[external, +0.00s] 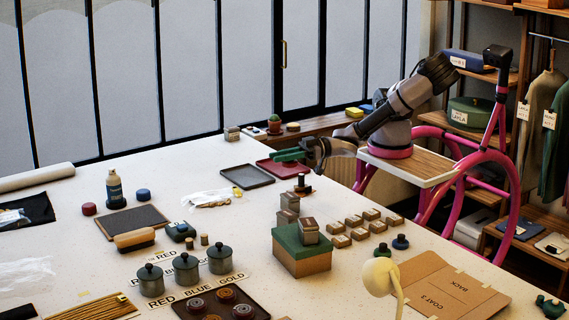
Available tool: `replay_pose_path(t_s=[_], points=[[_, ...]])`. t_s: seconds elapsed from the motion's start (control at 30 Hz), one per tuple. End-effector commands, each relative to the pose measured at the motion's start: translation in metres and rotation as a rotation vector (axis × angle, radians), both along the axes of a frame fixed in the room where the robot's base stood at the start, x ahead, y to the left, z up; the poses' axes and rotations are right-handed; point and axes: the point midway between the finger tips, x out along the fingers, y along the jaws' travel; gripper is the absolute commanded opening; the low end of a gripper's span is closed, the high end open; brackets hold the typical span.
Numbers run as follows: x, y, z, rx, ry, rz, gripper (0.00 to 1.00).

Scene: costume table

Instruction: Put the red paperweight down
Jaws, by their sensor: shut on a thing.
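A green knobbed weight (381,250) and a blue knobbed weight (400,242) stand on the table at the right.
A dark grey tray (247,177) lies left of the red tray. Several small boxes (350,222) and a green-lidded box (300,257) stand nearer. Bare table lies left of the grey tray.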

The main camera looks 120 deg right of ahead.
Motion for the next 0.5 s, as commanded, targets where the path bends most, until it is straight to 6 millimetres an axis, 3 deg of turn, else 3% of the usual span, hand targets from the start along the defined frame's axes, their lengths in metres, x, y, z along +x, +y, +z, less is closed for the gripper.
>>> replay_pose_path(t_s=[0.03,0.1,0.2,0.3,0.5], points=[[0.002,-0.023,0.003,0.002,0.001,-0.032,0.00],[0.003,-0.045,0.006,0.004,0.003,-0.060,0.00],[0.003,-0.065,0.008,0.005,0.005,-0.085,0.00],[0.003,-0.075,0.009,0.009,0.005,-0.098,0.00],[0.003,-0.076,0.009,0.004,0.006,-0.098,0.00]])
